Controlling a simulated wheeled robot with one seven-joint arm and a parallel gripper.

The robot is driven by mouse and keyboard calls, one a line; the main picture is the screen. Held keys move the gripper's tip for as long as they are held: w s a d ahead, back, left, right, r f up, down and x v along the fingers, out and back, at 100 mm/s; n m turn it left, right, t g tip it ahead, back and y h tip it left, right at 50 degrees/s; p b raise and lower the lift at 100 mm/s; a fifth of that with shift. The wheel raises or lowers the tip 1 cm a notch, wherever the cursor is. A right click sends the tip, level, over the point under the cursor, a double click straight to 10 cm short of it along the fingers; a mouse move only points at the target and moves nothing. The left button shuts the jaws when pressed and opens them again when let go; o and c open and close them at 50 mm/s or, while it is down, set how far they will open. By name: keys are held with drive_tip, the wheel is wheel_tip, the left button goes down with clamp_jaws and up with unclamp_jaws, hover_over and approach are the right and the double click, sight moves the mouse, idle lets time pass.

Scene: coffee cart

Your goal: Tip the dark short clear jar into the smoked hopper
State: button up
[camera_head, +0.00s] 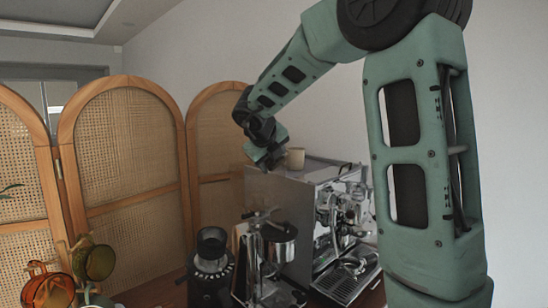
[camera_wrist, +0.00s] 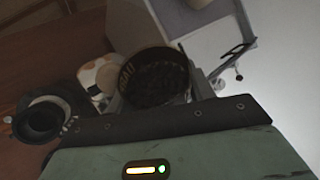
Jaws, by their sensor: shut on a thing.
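The short clear jar with dark contents (camera_wrist: 155,80) sits between the fingers of my gripper (camera_wrist: 158,92) in the wrist view, its round mouth facing the camera. My gripper (camera_head: 266,156) is shut on it; in the head view the gripper is high, beside the top of the espresso machine, and the jar cannot be clearly told there. The smoked hopper (camera_head: 211,243) tops the black grinder at lower centre, below and left of my gripper. A dark round collar at left in the wrist view (camera_wrist: 40,120) may be that grinder's top.
The steel espresso machine (camera_head: 300,212) stands right of the grinder, with a tan cup (camera_head: 295,158) on or near its top. A lever device (camera_head: 262,255) stands between them. Orange and olive glassware (camera_head: 92,262) is at lower left. Rattan screens (camera_head: 120,165) stand behind.

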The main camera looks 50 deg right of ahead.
drive_tip(key=shift+s+r+n+g+h+p, duration=0.1)
drive_tip(key=shift+r+n+g+h+p, duration=0.15)
drive_tip(key=shift+g+p, duration=0.5)
drive_tip(key=shift+r+n+g+h+p, duration=0.15)
drive_tip(key=shift+n+g+p, duration=0.25)
drive_tip(key=shift+p, duration=0.6)
drive_tip(key=shift+w+r+n+g+h+p, duration=0.1)
drive_tip(key=shift+r+n+g+h+p, duration=0.4)
drive_tip(key=shift+p, duration=1.3)
drive_tip(key=shift+w+r+n+g+y+p, duration=0.2)
drive_tip(key=shift+g+p, duration=0.6)
drive_tip(key=shift+p, duration=0.95)
drive_tip(key=shift+s+r+n+g+h+p, duration=0.1)
drive_tip(key=shift+r+n+g+h+p, duration=0.35)
drive_tip(key=shift+p, duration=1.35)
drive_tip(key=shift+w+f+g+p, duration=0.1)
drive_tip(key=shift+g+p, duration=0.25)
drive_tip(key=shift+g, duration=0.05)
drive_tip(key=shift+w+a+n+g+h, duration=0.1)
drive_tip(key=shift+w+n+g+h, duration=0.05)
drive_tip(key=shift+n+g+h, duration=0.25)
drive_tip(key=shift+r+g, duration=0.3)
drive_tip(key=shift+g, duration=0.1)
drive_tip(key=shift+n, duration=0.3)
